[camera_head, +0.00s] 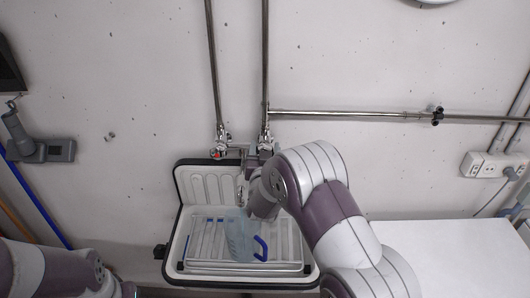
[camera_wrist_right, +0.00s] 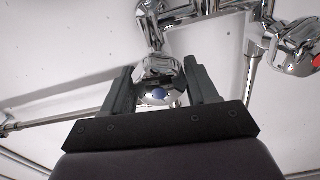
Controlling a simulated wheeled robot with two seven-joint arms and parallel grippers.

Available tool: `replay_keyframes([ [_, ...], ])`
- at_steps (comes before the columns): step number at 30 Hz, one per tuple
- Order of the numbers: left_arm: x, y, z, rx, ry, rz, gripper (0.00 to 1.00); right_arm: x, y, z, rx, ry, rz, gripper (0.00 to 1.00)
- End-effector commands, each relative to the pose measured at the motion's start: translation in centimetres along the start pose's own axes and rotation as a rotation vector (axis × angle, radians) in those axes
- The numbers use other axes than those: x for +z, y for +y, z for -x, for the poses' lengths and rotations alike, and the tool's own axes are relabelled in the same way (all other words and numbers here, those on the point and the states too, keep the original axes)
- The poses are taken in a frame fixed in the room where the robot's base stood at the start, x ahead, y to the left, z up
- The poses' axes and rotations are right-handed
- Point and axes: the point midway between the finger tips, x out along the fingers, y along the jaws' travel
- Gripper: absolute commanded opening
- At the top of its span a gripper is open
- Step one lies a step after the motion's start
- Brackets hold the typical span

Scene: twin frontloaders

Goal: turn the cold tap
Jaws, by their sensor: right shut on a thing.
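The cold tap (camera_wrist_right: 158,94) is a chrome knob with a blue dot, on the wall-mounted mixer. In the right wrist view, my right gripper (camera_wrist_right: 159,78) has one dark finger on each side of this knob and is shut on it. In the head view, my right arm reaches to the mixer above the sink and its wrist hides part of the cold side. The hot tap (camera_head: 218,153), with a red mark, is to the left; it also shows in the right wrist view (camera_wrist_right: 295,48). Part of my left arm shows at lower left; its gripper is out of view.
Below the taps is a white sink (camera_head: 180,262) with a black rim. A translucent jug (camera_head: 238,236) with a blue handle stands in it on a slatted rack. Metal pipes (camera_head: 265,60) run up the wall. A white worktop (camera_head: 450,255) lies to the right.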

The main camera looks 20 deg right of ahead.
Motion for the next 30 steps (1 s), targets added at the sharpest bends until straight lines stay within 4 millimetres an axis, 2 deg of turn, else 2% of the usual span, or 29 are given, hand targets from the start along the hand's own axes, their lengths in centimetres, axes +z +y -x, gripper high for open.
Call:
replay_keyframes([
  [4,0.1,0.0,-1.1,0.000,0.000,0.000,0.45,0.4,0.0,0.0,0.000,-0.001,0.108,0.28],
  [15,0.3,0.0,-2.2,0.000,0.000,0.000,0.45,0.3,-0.1,0.0,-0.001,-0.002,0.365,0.28],
  [30,0.3,0.0,-2.6,0.000,0.000,0.000,0.45,0.3,-0.2,0.1,-0.001,-0.004,0.496,0.28],
])
